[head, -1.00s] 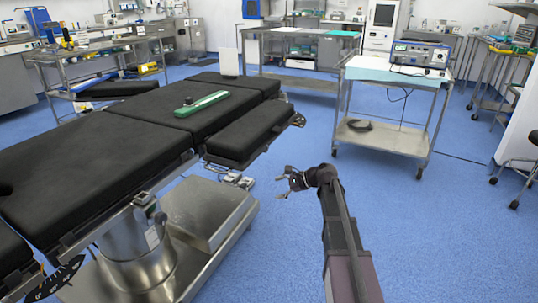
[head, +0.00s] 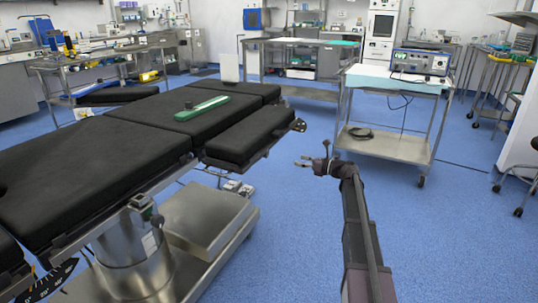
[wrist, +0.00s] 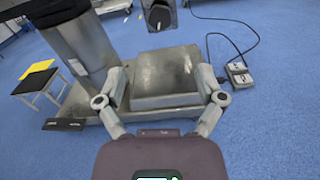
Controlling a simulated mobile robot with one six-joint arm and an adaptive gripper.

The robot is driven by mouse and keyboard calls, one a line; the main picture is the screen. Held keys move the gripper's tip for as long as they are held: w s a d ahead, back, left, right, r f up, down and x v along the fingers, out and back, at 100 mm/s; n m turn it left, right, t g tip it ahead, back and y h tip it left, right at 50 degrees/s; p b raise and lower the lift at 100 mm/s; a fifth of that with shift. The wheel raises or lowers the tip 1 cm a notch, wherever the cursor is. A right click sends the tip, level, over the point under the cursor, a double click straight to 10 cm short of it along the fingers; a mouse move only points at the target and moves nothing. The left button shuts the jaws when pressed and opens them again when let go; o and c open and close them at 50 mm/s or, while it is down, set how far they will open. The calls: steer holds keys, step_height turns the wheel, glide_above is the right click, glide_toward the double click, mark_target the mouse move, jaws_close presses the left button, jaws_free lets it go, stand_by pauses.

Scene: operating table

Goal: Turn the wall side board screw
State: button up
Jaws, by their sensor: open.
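The operating table (head: 90,160) with black pads stands at the left. A narrow black side board (head: 240,138) juts along its right edge, with a dark round fitting (head: 297,125) at its far end. A metal clamp (head: 143,208) hangs on the near side rail. In the wrist view, a grey block with a black round knob (wrist: 159,16) shows at the top edge, partly cut off. I cannot tell for certain which fitting is the screw. My gripper (head: 304,163) is open and empty, right of the table; its spread fingers (wrist: 160,80) also show in the wrist view, apart from the knob.
The table's steel base (head: 205,220) and column (head: 135,245) stand below the pads. Foot pedals (wrist: 238,74) with a cable lie on the floor. A cart (head: 385,145) with a device stands at the back right. A green board (head: 202,108) lies on the pads. Blue floor around my arm is clear.

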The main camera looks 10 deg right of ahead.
mark_target(268, 153)
steer(key=shift+w+a, duration=0.1)
steer(key=x, duration=1.3)
steer(key=shift+w+a, duration=0.15)
steer(key=shift+a, duration=0.05)
steer(key=c, duration=1.2)
